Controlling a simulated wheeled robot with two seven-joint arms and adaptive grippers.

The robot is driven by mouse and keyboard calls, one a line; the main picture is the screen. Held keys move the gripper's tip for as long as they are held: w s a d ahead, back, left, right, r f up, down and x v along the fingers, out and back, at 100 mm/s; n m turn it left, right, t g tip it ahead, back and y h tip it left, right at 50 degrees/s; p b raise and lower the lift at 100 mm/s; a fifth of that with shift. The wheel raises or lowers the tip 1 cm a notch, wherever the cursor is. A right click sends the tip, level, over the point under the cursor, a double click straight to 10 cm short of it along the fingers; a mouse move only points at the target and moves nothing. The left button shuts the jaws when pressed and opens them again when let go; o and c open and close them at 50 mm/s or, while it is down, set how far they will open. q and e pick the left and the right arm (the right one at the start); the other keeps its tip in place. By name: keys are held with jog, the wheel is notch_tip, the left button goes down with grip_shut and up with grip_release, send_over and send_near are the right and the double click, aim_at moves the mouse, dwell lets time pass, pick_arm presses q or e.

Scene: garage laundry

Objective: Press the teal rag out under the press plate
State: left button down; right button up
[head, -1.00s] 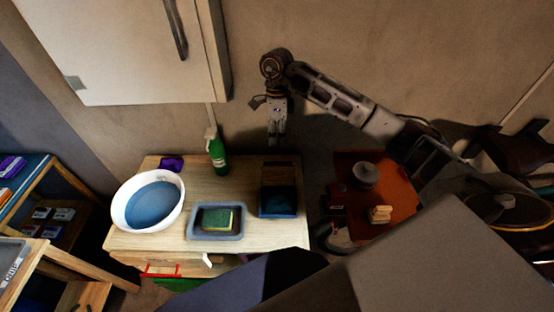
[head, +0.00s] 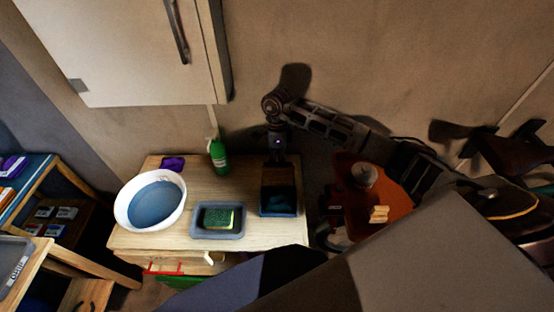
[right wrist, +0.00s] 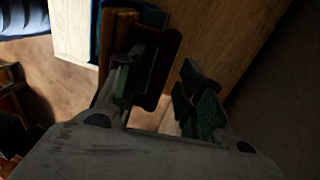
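The press is a dark frame with a dark plate over a blue tray (head: 278,214), at the right end of the wooden table. Inside it is a dark teal patch; I cannot tell the rag from the plate in the shadow. My right gripper (head: 277,157) points down just above the back of the press. In the right wrist view its two fingers (right wrist: 165,95) stand apart, with a dark brown upright piece (right wrist: 158,68) close by the left finger. I cannot tell if they touch. My left gripper is out of view.
A white basin (head: 122,208) of blue water, a grey tray (head: 218,234) with a green sponge (head: 217,217), a green spray bottle (head: 218,157) and a purple cloth (head: 172,164) share the table (head: 240,185). A red-orange surface (head: 385,210) stands to the right.

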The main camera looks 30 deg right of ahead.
jog(key=shift+f, duration=0.15)
grip_shut()
dwell(0.6)
